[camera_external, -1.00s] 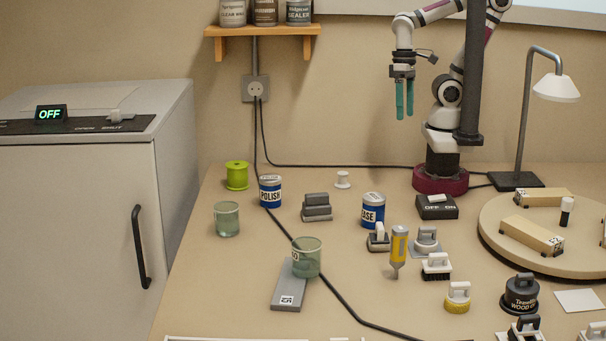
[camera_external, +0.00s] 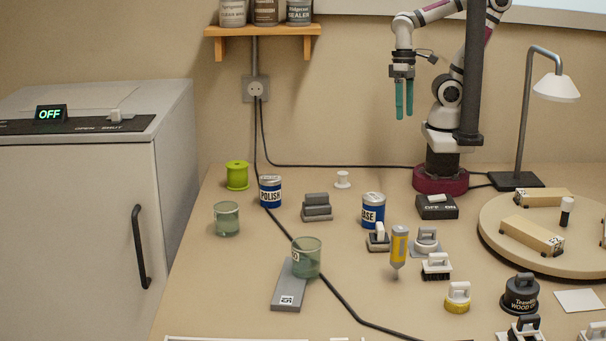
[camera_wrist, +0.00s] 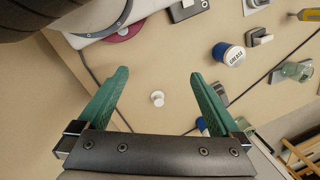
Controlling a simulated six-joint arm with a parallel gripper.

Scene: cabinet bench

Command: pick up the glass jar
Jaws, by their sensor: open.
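Two greenish glass jars stand upright on the bench. One glass jar (camera_external: 227,219) is at the left, in front of the green spool. The other glass jar (camera_external: 307,259) stands nearer the front, by the grey plate with a printed label; whether it rests on that plate's edge I cannot tell. One glass jar also shows at the right of the wrist view (camera_wrist: 298,70). My gripper (camera_external: 404,112) hangs high above the back of the bench, pointing down, far from both jars. In the wrist view my gripper (camera_wrist: 155,82) has its green fingers wide apart, with nothing between them.
A blue POLISH can (camera_external: 270,192), grey blocks (camera_external: 317,208), a blue grease can (camera_external: 373,211) and a white spool (camera_external: 342,180) stand around the jars. A black cable (camera_external: 345,303) runs past the front jar. A lamp (camera_external: 527,120) and round board (camera_external: 500,240) occupy the right.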

